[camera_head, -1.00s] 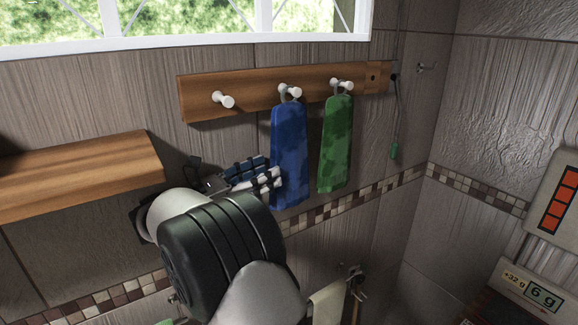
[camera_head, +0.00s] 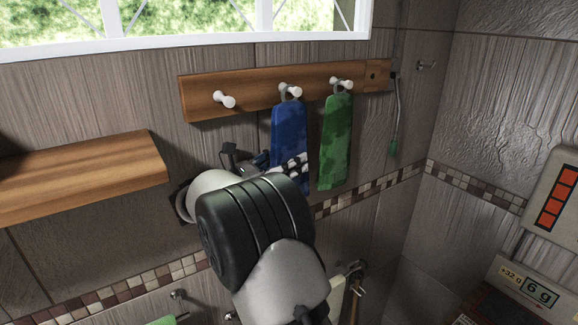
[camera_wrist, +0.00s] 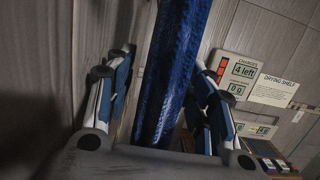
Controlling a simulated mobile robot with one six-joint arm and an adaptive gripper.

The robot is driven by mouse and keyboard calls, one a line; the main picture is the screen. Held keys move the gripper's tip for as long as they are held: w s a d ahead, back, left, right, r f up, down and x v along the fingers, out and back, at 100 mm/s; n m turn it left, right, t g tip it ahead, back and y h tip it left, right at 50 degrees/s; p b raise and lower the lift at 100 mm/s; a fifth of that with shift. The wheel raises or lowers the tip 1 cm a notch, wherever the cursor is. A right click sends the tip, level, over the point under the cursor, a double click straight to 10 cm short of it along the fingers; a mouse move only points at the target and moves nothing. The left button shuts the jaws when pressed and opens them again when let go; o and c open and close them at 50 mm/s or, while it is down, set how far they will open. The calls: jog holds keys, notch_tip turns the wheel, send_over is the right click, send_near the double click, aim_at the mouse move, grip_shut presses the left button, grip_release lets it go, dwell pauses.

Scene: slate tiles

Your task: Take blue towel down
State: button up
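The blue towel (camera_head: 289,125) hangs by its loop from the middle white peg (camera_head: 291,91) of the wooden rail in the head view. In the wrist view the blue towel (camera_wrist: 176,65) runs between my two fingers. My gripper (camera_head: 284,166) is at the towel's lower half in the head view, partly hidden behind my own arm. In the wrist view my gripper (camera_wrist: 163,90) is open, with one finger on each side of the towel. A gap shows at the left finger; the right finger looks close to the cloth, and I cannot tell if it touches.
A green towel (camera_head: 337,140) hangs close by on the right peg. The left peg (camera_head: 224,99) is empty. A wooden shelf (camera_head: 80,176) juts from the wall at left. A panel reading "4 left" (camera_wrist: 243,71) and a "DRYING SHELF" sign (camera_wrist: 273,88) show at right.

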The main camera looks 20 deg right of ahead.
grip_shut()
dwell(0.4)
jog(key=shift+r, duration=0.15)
jog(key=shift+r, duration=0.6)
jog(key=s+d+b, duration=0.1)
jog(key=s, duration=0.8)
jog(key=s+d+b, duration=0.2)
jog(key=s, duration=0.6)
jog(key=shift+s+d, duration=0.3)
jog(key=shift+s, duration=0.1)
